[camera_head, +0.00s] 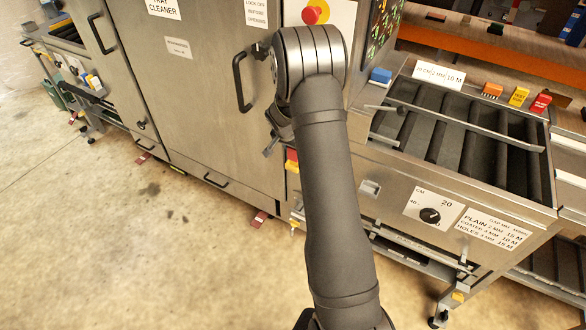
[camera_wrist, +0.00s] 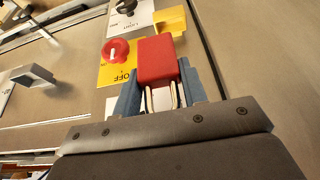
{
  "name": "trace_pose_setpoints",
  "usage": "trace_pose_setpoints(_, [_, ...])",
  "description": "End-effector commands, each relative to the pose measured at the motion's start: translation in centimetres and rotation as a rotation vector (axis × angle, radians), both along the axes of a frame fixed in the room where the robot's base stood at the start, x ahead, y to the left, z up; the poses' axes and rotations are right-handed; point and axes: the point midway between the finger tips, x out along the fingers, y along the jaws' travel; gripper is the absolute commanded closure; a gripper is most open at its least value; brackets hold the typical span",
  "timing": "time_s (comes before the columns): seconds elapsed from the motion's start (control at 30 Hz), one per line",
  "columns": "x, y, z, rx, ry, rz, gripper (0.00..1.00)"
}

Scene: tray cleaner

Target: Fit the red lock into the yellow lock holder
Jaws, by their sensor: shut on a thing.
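In the wrist view my gripper (camera_wrist: 158,88) has its blue fingers shut on the red lock (camera_wrist: 157,58). The lock's red body points away from the gripper, and its metal shackle shows between the fingers. The yellow lock holder (camera_wrist: 171,20) is on the steel panel just beyond the lock's far end. The lock overlaps it in the picture; I cannot tell whether they touch. In the head view my arm covers most of the gripper and the lock. A small red and yellow patch (camera_head: 292,160) shows beside my arm, too small to identify.
Left of the lock is a red rotary switch (camera_wrist: 115,50) on a yellow OFF plate (camera_wrist: 113,76), close to the fingers. A black knob (camera_wrist: 126,7) and a metal handle (camera_wrist: 33,75) stand out from the panel. A roller tray table (camera_head: 470,130) stands right of my arm.

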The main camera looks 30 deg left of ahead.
Motion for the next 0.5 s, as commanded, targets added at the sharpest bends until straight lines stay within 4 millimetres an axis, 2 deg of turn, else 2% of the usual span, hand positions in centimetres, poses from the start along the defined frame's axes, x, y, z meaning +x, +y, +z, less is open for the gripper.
trace_pose_setpoints(0.2, [1.5,1.8,-2.5,-0.001,0.001,-0.011,0.86])
trace_pose_setpoints(0.5, [3.5,2.3,-5.5,0.0,0.0,-0.018,0.86])
